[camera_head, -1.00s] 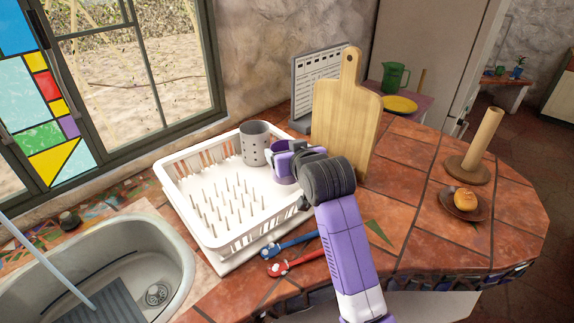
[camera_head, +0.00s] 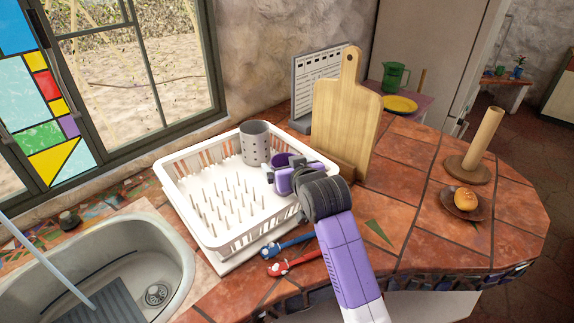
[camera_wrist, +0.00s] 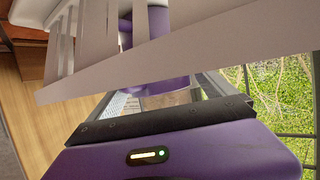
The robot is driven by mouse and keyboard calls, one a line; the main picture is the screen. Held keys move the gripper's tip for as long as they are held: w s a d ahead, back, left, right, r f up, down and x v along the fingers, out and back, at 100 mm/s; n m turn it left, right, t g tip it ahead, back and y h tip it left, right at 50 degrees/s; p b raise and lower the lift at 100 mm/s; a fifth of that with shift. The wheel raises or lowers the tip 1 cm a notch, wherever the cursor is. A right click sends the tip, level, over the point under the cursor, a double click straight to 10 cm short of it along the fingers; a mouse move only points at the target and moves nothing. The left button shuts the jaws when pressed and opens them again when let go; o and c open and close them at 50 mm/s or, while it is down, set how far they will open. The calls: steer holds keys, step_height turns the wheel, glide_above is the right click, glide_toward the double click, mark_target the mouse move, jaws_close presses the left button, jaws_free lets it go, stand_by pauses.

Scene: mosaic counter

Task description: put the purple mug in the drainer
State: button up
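The purple mug (camera_head: 282,160) is at the right end of the white drainer (camera_head: 228,243), near a grey holed cup. Its dark opening faces up, and my gripper hides its lower part. In the wrist view the purple mug (camera_wrist: 146,24) shows behind the drainer's white slats. My gripper (camera_head: 283,173) is at the drainer's right side, just in front of the mug. Its fingers look spread apart, one on either side of the mug; the slats partly hide them in the wrist view (camera_wrist: 168,92). I cannot tell whether a finger touches the mug.
The grey holed cup (camera_head: 255,143) stands in the drainer's back corner. A wooden cutting board (camera_head: 342,115) stands upright close behind my gripper. Blue (camera_head: 287,246) and red (camera_head: 293,263) utensils lie in front of the drainer. The sink (camera_head: 125,265) is at left; the counter's right is mostly clear.

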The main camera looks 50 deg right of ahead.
steer(key=shift+r, duration=0.1)
steer(key=shift+s+r, duration=0.1)
steer(key=v, duration=1.1)
steer(key=shift+s+a, duration=0.2)
steer(key=shift+s+r, duration=0.15)
